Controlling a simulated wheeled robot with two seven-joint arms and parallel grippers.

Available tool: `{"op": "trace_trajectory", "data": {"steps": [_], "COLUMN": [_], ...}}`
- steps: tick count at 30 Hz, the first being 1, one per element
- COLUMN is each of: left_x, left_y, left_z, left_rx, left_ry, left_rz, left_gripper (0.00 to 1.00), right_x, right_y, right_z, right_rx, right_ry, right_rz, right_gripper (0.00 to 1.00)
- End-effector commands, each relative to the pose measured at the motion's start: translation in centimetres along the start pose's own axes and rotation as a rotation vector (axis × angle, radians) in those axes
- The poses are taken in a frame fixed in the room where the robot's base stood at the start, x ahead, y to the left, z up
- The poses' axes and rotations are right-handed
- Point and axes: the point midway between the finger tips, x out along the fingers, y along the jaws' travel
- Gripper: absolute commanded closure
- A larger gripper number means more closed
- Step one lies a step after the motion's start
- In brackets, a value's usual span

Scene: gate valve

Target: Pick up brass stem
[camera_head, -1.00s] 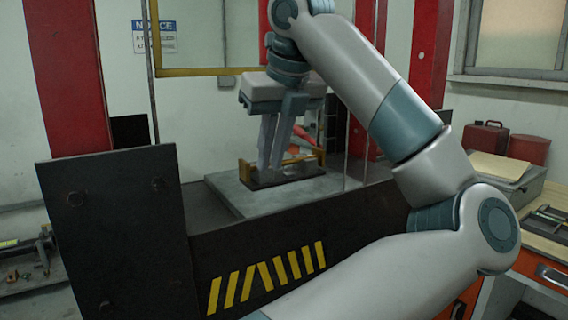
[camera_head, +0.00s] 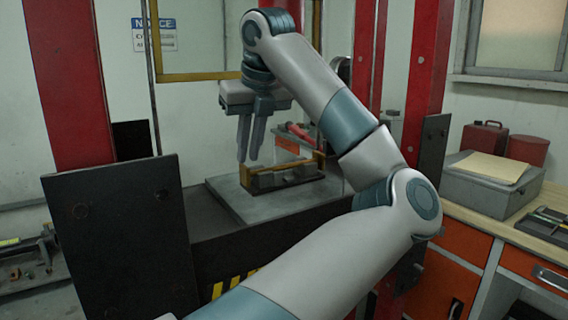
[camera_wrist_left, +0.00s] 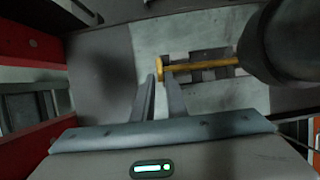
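The brass stem (camera_wrist_left: 205,64) is a thin yellow rod with a flange at its left end, lying across dark blocks in the left wrist view. In the head view the brass stem (camera_head: 285,165) lies along a dark cradle on a grey plate, small and hard to make out. My left gripper (camera_head: 248,159) points down, just left of and above the stem's left end. Its fingers are apart with a narrow gap and nothing held. In the left wrist view the fingertips (camera_wrist_left: 160,76) appear close to the flange; contact cannot be told. My right gripper is out of view.
The grey plate (camera_head: 235,200) sits on a dark press bed between red posts (camera_head: 58,80). A red-handled object (camera_head: 298,131) is behind the cradle. A dark round part (camera_wrist_left: 282,42) covers the stem's right end in the wrist view. A workbench with a grey box (camera_head: 490,188) stands right.

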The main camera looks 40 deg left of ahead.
Motion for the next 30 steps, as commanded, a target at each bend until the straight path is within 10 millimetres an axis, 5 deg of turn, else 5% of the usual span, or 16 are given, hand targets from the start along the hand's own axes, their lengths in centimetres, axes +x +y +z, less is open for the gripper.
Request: {"op": "trace_trajectory", "data": {"steps": [6, 20, 30], "left_x": [0.7, 1.2, 4.8], "left_y": [0.0, 0.0, 0.0], "left_z": [1.9, 2.0, 2.0], "left_rx": [0.000, 0.000, -0.001], "left_ry": [0.001, 0.001, 0.001], "left_rz": [0.001, 0.001, 0.003], "left_gripper": [0.88, 0.88, 0.88], "right_x": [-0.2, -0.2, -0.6], "right_y": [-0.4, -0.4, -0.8], "right_z": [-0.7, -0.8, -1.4], "right_rx": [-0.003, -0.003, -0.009], "right_ry": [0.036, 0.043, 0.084], "right_rz": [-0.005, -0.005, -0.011], "right_gripper": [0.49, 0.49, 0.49]}}
